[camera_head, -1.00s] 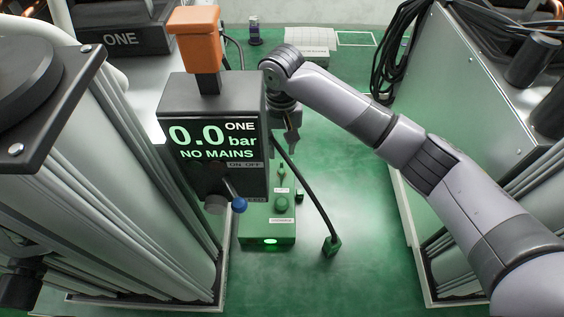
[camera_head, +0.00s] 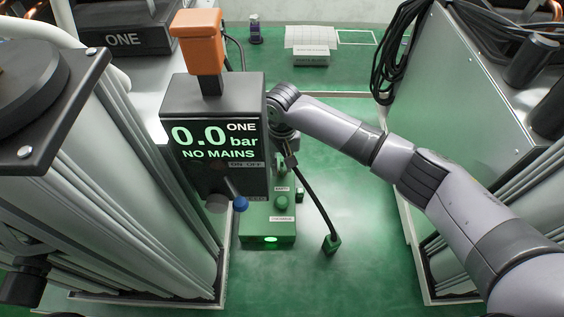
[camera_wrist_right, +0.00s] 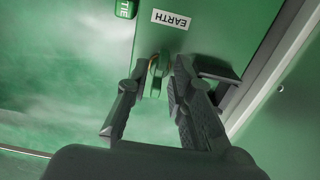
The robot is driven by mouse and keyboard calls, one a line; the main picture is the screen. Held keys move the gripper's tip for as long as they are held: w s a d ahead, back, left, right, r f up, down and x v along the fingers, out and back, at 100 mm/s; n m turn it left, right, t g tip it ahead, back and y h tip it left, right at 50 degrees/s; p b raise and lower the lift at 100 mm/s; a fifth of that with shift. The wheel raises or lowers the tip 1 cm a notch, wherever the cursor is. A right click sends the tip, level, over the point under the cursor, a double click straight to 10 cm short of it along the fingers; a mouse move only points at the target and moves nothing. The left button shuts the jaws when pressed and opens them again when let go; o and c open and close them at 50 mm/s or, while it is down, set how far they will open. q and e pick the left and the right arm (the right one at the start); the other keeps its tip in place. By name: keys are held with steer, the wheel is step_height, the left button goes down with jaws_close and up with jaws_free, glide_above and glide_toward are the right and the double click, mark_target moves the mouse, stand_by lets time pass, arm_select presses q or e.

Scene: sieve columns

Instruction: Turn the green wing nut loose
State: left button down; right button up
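The green wing nut (camera_wrist_right: 155,78) shows in the right wrist view on the green box's face, by the white EARTH label (camera_wrist_right: 171,19). My right gripper (camera_wrist_right: 157,72) is open, with one finger on each side of the wing nut. I see a gap to the left finger; the right finger is close, and I cannot tell if it touches. In the head view the right gripper (camera_head: 289,160) is over the back of the green box (camera_head: 255,229), behind the display housing, and the wing nut is largely hidden there. My left gripper is not in view.
The display housing (camera_head: 187,103) with an orange top stands just left of my right gripper. Steel cabinets and columns flank both sides.

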steer(key=c, duration=0.4)
jaws_close()
steer(key=n+p, duration=0.2)
steer(key=shift+r+n, duration=0.2)
steer(key=shift+n, duration=0.1)
steer(key=n+p, duration=0.2)
steer(key=n, duration=0.2)
steer(key=shift+d+p, duration=0.1)
steer(key=shift+p, duration=0.25)
steer(key=n+p, duration=0.1)
steer(key=n, duration=0.4)
steer(key=shift+w+f, duration=0.1)
steer(key=shift+w, duration=0.05)
steer(key=shift+n+p, duration=0.3)
steer(key=shift+n, duration=1.9)
steer(key=shift+w, duration=0.1)
